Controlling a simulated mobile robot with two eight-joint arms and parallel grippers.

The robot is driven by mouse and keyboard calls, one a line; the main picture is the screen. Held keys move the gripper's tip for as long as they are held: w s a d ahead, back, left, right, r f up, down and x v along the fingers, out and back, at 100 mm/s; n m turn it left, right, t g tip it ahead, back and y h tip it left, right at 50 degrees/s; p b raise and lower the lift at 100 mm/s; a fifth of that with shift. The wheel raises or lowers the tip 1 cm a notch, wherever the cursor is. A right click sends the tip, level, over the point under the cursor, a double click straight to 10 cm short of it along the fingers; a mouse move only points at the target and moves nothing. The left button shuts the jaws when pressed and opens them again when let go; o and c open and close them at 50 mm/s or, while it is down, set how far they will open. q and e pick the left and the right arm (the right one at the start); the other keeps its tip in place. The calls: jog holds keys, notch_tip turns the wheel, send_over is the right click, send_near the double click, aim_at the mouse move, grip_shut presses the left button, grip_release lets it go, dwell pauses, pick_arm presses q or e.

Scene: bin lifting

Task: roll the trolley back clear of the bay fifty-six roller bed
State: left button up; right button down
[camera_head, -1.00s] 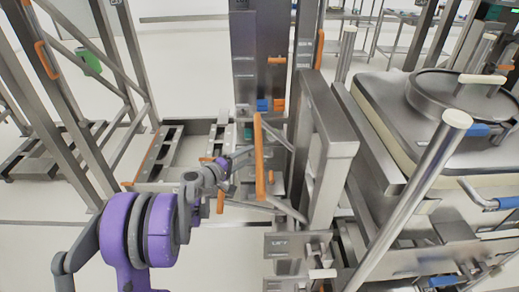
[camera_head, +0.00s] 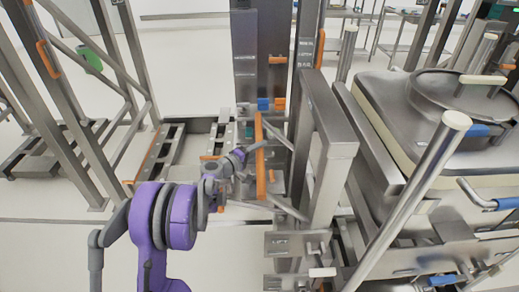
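My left arm reaches up from the bottom left, and my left gripper (camera_head: 258,146) is at an upright orange bar (camera_head: 261,178) near the middle. The fingertips are small and partly lost against the bar and the steel behind it. I cannot tell whether they touch it or are closed. A steel frame with a roller bed (camera_head: 172,152) lies left of the bar. A steel unit with a round-lidded bin (camera_head: 375,98) and white-capped posts fills the right side. I cannot tell for sure which wheeled part is the trolley. My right gripper is not in view.
A grey plate marked LIFT (camera_head: 283,243) is low in the centre. A tall steel column (camera_head: 246,50) rises behind the bar. A steel rack (camera_head: 57,75) with an orange handle stands at the left. Pale floor is clear at the lower left.

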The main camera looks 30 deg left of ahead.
pick_arm(q)
grip_shut()
dwell(1.0)
